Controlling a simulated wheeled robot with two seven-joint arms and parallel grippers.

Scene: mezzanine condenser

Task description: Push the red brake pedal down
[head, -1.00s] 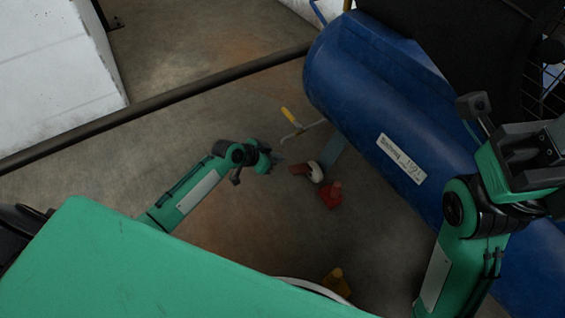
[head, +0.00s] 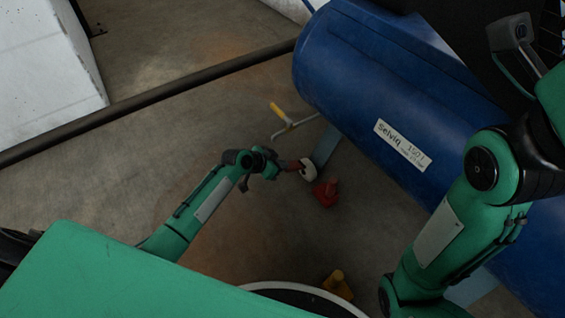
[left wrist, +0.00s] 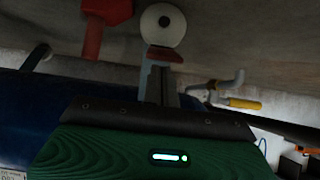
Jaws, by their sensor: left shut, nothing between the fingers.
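The red brake pedal (head: 293,165) is a short brownish-red lever beside a white caster wheel (head: 309,171) under the blue tank. In the left wrist view the pedal (left wrist: 165,54) lies just past the fingertips, below the round white wheel (left wrist: 162,24). My left gripper (head: 277,165) is shut and empty, its tip at the pedal's outer end. The left wrist view shows its fingers (left wrist: 158,80) lined up with the pedal. I cannot tell whether they touch it. My right arm is at the right of the head view, but its fingers do not show.
The blue tank (head: 350,85) fills the upper right. A yellow-handled valve (head: 279,114) stands behind the pedal. A red object (head: 326,192) is on the floor near the wheel, and a yellow one (head: 338,284) nearer me. Floor left of the pedal is clear.

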